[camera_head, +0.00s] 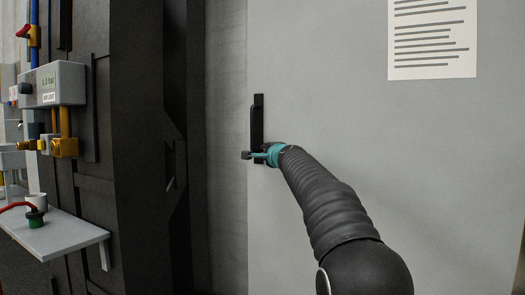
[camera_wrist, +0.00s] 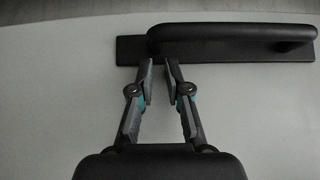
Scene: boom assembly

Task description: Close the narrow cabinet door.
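The cabinet door (camera_head: 400,140) is a large light grey panel filling the right of the head view. Its black handle (camera_head: 257,122) is an upright bar on a black plate near the door's left edge. In the wrist view the handle (camera_wrist: 230,36) runs across the top. My gripper (camera_head: 255,155) is at the lower part of the handle in the head view. In the wrist view my gripper (camera_wrist: 159,66) has its two fingertips a small gap apart, over the lower edge of the handle plate near one end. Nothing shows between the fingertips. Whether they touch the plate cannot be told.
Left of the door is a dark frame (camera_head: 145,150), with a lighter grey strip between. Further left are a grey box (camera_head: 60,83) with yellow fittings and a small shelf (camera_head: 60,238) with a green and white item. A printed sheet (camera_head: 432,40) is on the door.

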